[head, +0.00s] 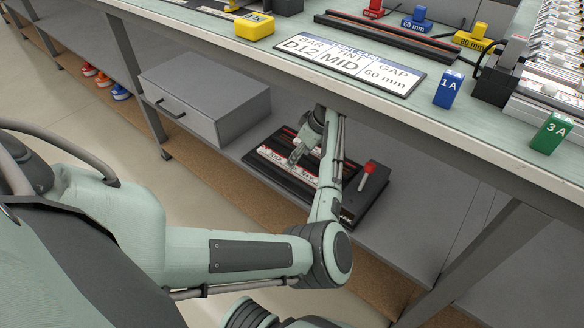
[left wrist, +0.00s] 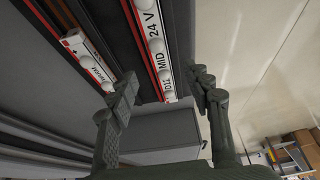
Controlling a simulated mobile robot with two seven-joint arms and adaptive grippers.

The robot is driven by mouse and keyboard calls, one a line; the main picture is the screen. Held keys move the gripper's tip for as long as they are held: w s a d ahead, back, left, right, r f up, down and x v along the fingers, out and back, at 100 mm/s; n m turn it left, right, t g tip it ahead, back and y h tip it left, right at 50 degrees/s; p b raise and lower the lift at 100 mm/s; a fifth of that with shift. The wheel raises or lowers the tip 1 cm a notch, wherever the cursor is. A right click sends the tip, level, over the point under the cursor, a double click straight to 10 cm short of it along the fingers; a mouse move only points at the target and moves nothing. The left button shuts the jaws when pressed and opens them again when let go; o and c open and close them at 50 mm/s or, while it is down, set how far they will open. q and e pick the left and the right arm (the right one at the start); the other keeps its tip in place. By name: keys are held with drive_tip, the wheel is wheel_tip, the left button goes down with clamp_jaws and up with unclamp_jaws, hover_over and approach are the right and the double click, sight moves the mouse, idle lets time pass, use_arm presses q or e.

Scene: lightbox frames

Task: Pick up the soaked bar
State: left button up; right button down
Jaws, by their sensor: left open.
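My left gripper (head: 299,152) reaches under the bench to a black rack (head: 347,213) on the lower shelf. In the left wrist view the gripper (left wrist: 167,92) is open, one finger on each side of a white bar (left wrist: 157,50) marked "24 V" and "MID", with pale domes. The bar lies along a dark channel. How far the fingertips are from it is hard to tell. A second white bar (left wrist: 88,58) with a red mark lies to its left. Which bar is soaked is not plain from its look. My right gripper is out of view.
A grey drawer box (head: 207,97) stands left of the rack. A red-topped switch or knob (head: 369,167) rises at the rack's right. The bench top edge (head: 400,112) overhangs the arm. On it lie a card (head: 348,66) reading "MID" and "60 mm", and coloured blocks.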

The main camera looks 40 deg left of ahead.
use_arm(q)
drive_tip(key=x, duration=0.4)
drive_tip(key=shift+a+b, duration=0.3)
drive_tip(key=shift+a+f, duration=0.2)
drive_tip(key=shift+f, duration=0.25)
clamp_jaws()
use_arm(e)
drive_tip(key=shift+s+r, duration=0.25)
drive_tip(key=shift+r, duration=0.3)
